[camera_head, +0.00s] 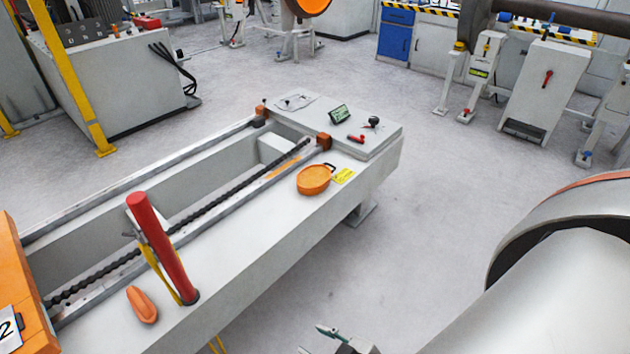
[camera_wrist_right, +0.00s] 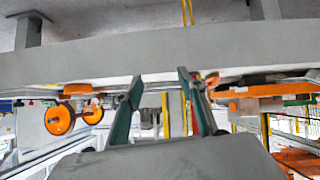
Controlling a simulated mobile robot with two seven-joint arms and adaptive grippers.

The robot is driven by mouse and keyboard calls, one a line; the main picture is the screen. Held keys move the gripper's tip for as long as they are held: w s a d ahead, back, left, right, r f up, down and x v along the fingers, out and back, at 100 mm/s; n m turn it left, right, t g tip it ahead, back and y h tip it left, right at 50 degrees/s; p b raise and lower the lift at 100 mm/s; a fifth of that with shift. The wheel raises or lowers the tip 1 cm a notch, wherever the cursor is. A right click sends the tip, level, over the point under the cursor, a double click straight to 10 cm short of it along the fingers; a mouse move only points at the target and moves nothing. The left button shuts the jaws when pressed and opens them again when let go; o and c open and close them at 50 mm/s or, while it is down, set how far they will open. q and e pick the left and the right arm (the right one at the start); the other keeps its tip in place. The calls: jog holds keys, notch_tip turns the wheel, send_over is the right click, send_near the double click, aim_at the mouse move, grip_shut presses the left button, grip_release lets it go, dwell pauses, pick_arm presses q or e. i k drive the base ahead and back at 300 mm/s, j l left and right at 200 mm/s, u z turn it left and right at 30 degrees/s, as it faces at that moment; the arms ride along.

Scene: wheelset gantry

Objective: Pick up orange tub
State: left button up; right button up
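The orange tub (camera_head: 314,180) is a shallow oval tub with a dark handle at its far right end. It sits on the near ledge of the long grey machine bed, beside a yellow label. My right gripper (camera_head: 318,341) shows at the bottom edge of the head view, well in front of the tub and apart from it. In the right wrist view, which looks upside down, the two fingers (camera_wrist_right: 160,78) stand apart with nothing between them. A flat orange shape (camera_wrist_right: 78,88) at the bed's edge there may be the tub. My left gripper is not in view.
A red cylinder (camera_head: 163,245) stands tilted on the bed (camera_head: 250,235), with an orange object (camera_head: 142,304) near its base. A green-screened device (camera_head: 340,113) and small red items lie on the end block. Floor (camera_head: 420,230) right of the bed is clear.

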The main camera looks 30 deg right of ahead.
aim_at(312, 180)
jog(key=i+l, duration=0.2)
jog(key=l, duration=0.2)
jog(key=i+l, duration=0.2)
jog(key=l, duration=0.2)
jog(key=i+l, duration=0.2)
jog(key=l, duration=0.2)
jog(key=i+l, duration=0.2)
jog(key=l, duration=0.2)
jog(key=i+l, duration=0.2)
jog(key=l, duration=0.2)
jog(key=i+l, duration=0.45)
jog(key=l, duration=0.3)
jog(key=k+l+z, duration=0.05)
